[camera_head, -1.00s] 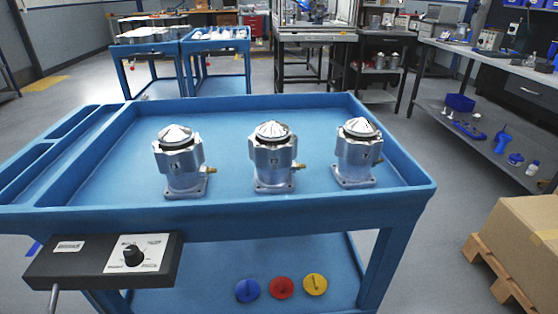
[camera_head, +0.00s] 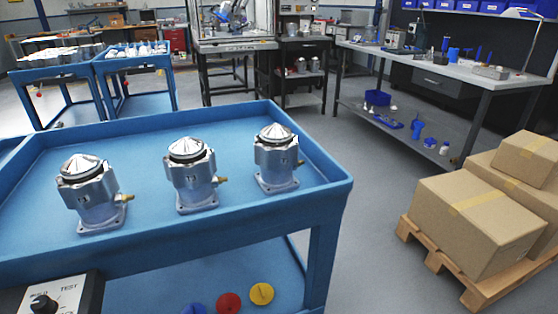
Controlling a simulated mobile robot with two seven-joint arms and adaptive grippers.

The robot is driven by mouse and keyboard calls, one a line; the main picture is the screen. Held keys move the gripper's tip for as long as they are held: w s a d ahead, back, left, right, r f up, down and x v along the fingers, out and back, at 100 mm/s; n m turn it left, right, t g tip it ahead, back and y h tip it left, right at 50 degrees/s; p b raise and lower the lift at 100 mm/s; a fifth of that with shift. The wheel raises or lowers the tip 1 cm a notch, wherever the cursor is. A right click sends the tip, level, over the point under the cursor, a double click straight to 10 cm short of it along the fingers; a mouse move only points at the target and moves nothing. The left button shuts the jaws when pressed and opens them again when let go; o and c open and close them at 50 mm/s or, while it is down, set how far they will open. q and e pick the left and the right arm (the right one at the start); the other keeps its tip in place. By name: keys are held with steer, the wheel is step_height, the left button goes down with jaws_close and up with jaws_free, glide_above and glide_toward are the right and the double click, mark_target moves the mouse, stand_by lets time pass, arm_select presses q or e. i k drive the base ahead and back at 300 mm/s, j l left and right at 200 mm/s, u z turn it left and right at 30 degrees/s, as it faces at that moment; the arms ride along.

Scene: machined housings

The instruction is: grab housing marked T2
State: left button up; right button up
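Three silver machined housings with conical tops stand upright in a row on the blue cart (camera_head: 330,192). The left housing (camera_head: 92,197) and the middle housing (camera_head: 191,177) each show a brass fitting on the right side. The right housing (camera_head: 276,160) stands nearest the cart's right edge. Small dark marks show on their fronts, but they are too small to read, so I cannot tell which is T2. Neither of my grippers is in view.
A black control box (camera_head: 50,298) with a knob hangs at the cart's front left. Blue, red (camera_head: 229,303) and yellow (camera_head: 262,293) discs lie on the lower shelf. Cardboard boxes (camera_head: 478,222) sit on a wooden pallet (camera_head: 440,262) at right. Floor between cart and pallet is clear.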

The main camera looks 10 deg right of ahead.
mark_target(277, 149)
steer(key=l+u, duration=0.45)
steer(key=l, duration=0.95)
